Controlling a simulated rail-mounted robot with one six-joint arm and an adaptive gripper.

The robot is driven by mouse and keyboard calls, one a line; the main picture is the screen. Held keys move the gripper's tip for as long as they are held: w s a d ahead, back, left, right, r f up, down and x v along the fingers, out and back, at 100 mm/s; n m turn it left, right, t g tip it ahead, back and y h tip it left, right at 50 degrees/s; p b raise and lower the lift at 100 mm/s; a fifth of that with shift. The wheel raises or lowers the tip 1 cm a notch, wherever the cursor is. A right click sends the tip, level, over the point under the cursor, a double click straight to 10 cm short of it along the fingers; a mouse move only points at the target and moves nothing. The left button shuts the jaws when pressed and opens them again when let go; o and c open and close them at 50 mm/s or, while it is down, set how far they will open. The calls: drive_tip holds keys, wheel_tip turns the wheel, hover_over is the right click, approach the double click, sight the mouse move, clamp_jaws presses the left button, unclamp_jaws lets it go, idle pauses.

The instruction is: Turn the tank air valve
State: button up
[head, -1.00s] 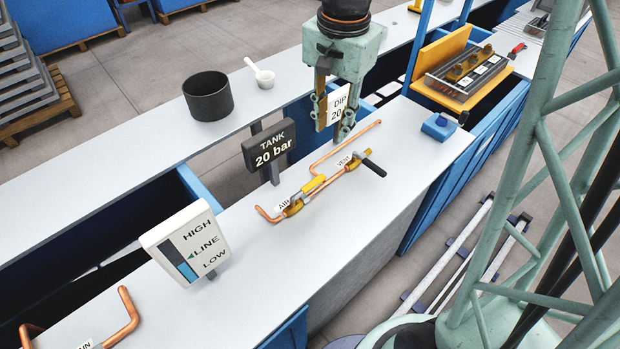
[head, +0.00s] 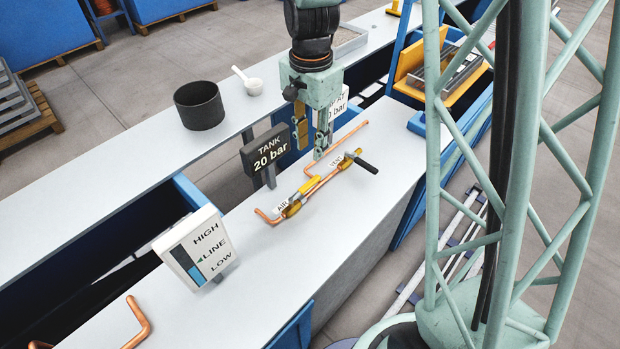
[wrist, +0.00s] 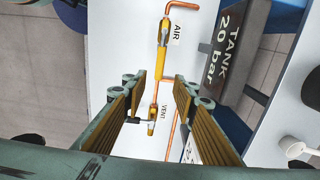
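The air valve (head: 292,208), labelled AIR, sits on a copper pipe on the white bench. Its yellow handle (head: 308,187) lies along the pipe. The valve shows at the top of the wrist view (wrist: 163,37), handle pointing down the picture, beyond my fingertips. The vent valve (head: 347,160) with a black handle (head: 367,166) is on the same pipework; it shows between my fingers in the wrist view (wrist: 151,127). My gripper (head: 311,148) is open and empty, pointing down above the bench behind the pipes, apart from both valves. The wrist view shows its spread fingers (wrist: 148,98).
The TANK 20 bar sign (head: 268,152) stands close left of my gripper. Another sign (head: 340,105) is partly hidden behind it. A level gauge (head: 196,246) stands front left. A dark pot (head: 200,106) and white scoop (head: 252,84) are on the back bench. Bare bench lies before the pipes.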

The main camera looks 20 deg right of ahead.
sight(311, 182)
drive_tip(key=shift+f, duration=0.15)
drive_tip(key=shift+f+b, duration=0.9)
drive_tip(key=shift+f, duration=5.85)
drive_tip(key=shift+c, duration=0.6)
clamp_jaws()
